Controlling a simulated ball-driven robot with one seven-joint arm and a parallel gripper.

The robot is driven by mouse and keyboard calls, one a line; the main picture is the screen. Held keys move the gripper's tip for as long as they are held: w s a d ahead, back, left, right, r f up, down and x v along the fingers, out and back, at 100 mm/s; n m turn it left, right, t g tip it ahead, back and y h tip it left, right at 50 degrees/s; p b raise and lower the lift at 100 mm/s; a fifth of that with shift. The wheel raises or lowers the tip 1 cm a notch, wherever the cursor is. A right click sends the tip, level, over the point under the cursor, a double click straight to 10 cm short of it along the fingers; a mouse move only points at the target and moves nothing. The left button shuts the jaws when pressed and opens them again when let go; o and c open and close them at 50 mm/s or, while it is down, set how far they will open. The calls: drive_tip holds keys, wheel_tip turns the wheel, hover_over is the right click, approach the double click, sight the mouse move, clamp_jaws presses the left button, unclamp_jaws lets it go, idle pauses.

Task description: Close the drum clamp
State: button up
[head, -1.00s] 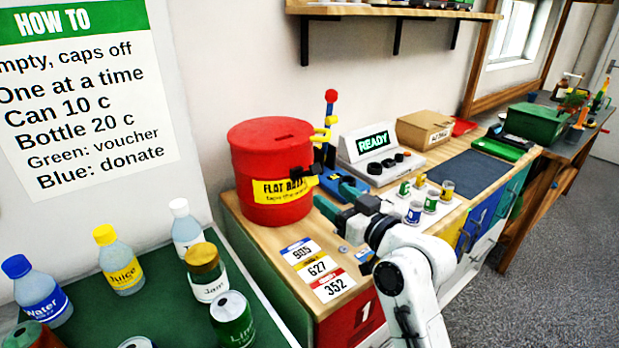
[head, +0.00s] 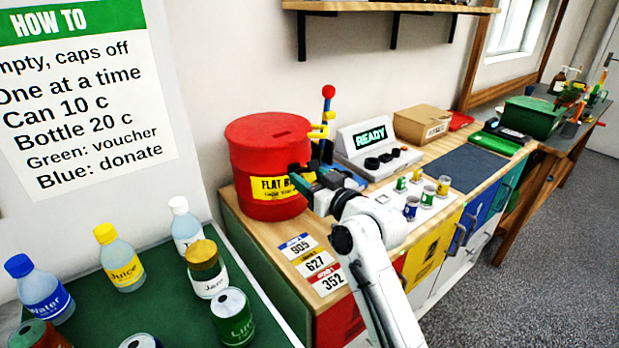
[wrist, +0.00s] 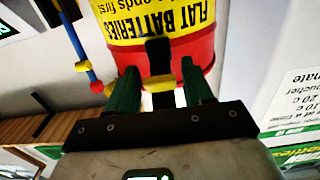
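The red drum (head: 262,150) with a yellow "FLAT BATTERIES" label stands on the wooden counter; it also fills the top of the wrist view (wrist: 200,50), upside down. Beside it the clamp's blue lever (head: 326,112) stands upright with a red knob and yellow parts; the wrist view shows this lever (wrist: 78,45) at left, outside my fingers. My gripper (head: 312,183) is at the drum's front right, fingers apart. In the wrist view my green fingers (wrist: 160,88) flank a black and yellow part (wrist: 158,58) in front of the drum. Contact cannot be told.
The console with the READY screen (head: 370,140) stands right of the lever, with small cups on a white tray (head: 425,204) in front. Number cards (head: 315,264) lie on the counter's near edge. Bottles and cans stand on a green surface (head: 180,318) at left.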

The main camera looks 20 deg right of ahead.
clamp_jaws()
